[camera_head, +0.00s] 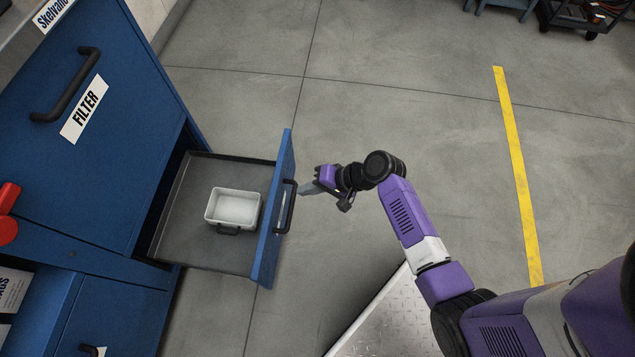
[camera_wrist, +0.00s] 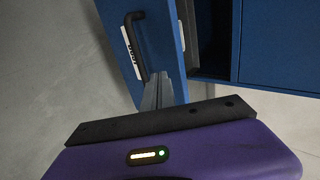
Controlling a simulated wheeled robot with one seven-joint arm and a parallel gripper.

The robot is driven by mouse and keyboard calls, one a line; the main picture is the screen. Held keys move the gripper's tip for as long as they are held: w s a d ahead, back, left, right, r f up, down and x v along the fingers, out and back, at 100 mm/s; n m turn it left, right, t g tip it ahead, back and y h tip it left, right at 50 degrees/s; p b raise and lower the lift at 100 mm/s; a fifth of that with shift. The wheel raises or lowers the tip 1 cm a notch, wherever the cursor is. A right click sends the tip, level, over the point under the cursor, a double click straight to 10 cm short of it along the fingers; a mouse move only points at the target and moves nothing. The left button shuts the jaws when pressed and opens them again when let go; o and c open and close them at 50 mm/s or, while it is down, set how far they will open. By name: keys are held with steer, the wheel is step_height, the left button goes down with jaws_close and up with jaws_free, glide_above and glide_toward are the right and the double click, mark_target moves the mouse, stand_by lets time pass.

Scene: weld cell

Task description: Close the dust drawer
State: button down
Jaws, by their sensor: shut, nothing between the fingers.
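The dust drawer (camera_head: 280,215) stands pulled out to the right from a blue cabinet. It has a blue front with a black bar handle (camera_head: 288,207) and a grey tray inside. My gripper (camera_head: 304,190) is shut and empty, just right of the drawer front near the handle. In the wrist view the gripper fingers (camera_wrist: 157,92) point at the drawer front (camera_wrist: 157,40), close to one end of its handle (camera_wrist: 136,45). I cannot tell whether they touch it. A label on the front is partly hidden behind the handle.
A small white bin (camera_head: 234,208) sits inside the open drawer. The blue cabinet (camera_head: 110,150) bears a FILTER label (camera_head: 84,108) and a red knob (camera_head: 8,214) at left. Floor to the right is clear up to a yellow line (camera_head: 517,180). A cart (camera_head: 580,14) stands far right.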

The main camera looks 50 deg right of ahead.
mark_target(277, 191)
steer(key=shift+w+a+f+b, duration=0.25)
steer(key=shift+w+a, duration=0.3)
steer(key=shift+w, duration=0.2)
steer(key=shift+w+a+f+b, duration=0.1)
steer(key=shift+w+a+f, duration=0.15)
steer(key=shift+w+a, duration=0.45)
steer(key=shift+w+a+f+b, duration=0.25)
steer(key=shift+w+a, duration=0.2)
steer(key=shift+w, duration=0.35)
steer(key=shift+w+a, duration=0.35)
steer(key=shift+w, duration=0.15)
steer(key=w+a+b, duration=0.4)
steer(key=w+a, duration=0.4)
steer(key=w, duration=0.4)
steer(key=w+a+b, duration=0.3)
steer(key=w+a, duration=0.6)
steer(key=w, duration=0.3)
steer(key=shift+w+a+b, duration=0.15)
steer(key=shift+a+b, duration=0.15)
steer(key=shift+b, duration=0.1)
